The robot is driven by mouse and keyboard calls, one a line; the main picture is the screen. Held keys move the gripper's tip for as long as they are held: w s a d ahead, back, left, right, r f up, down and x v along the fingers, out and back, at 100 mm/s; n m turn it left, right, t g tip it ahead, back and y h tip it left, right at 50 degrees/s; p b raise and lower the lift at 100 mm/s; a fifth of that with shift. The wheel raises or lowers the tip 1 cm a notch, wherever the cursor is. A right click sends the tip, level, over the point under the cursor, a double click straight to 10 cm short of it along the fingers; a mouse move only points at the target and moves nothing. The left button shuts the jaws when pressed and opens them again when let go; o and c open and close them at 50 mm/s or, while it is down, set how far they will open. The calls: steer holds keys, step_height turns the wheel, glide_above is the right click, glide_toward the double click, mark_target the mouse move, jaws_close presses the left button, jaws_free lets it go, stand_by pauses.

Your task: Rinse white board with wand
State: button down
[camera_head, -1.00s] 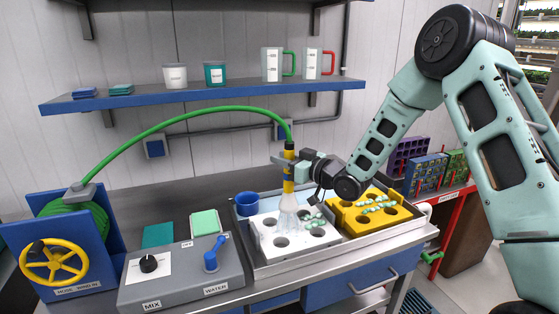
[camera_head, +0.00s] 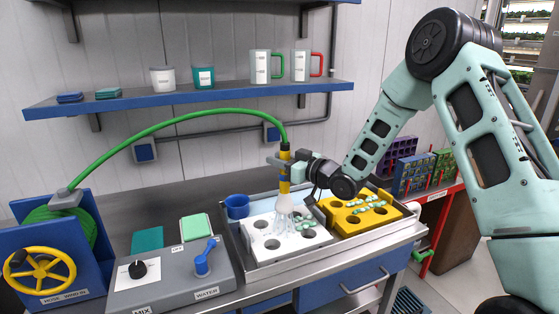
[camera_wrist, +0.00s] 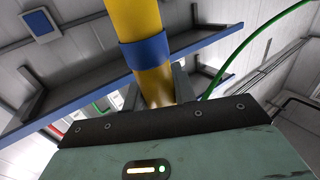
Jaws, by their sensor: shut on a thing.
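The yellow wand (camera_head: 285,170) with a blue band is upright, and my gripper (camera_head: 284,162) is shut on it. It also shows in the wrist view (camera_wrist: 150,70), between my fingers. A green hose (camera_head: 170,121) runs from its top to the reel. Pale spray comes from the wand's nozzle (camera_head: 284,212) onto the white board (camera_head: 259,251) below. The nozzle is above the board, apart from it. The white board has several round holes and lies in the metal tray (camera_head: 300,262). Green pieces lie near its right side, partly hidden by spray.
A yellow board (camera_head: 345,227) with green pieces is right of the white board. A blue cup (camera_head: 237,206) stands at the tray's back left. The control box (camera_head: 165,290) with a blue water lever (camera_head: 203,260) and the hose reel (camera_head: 40,268) are left. A shelf (camera_head: 200,101) hangs above.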

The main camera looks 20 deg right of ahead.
steer(key=shift+d, duration=0.15)
steer(key=shift+d, duration=2.25)
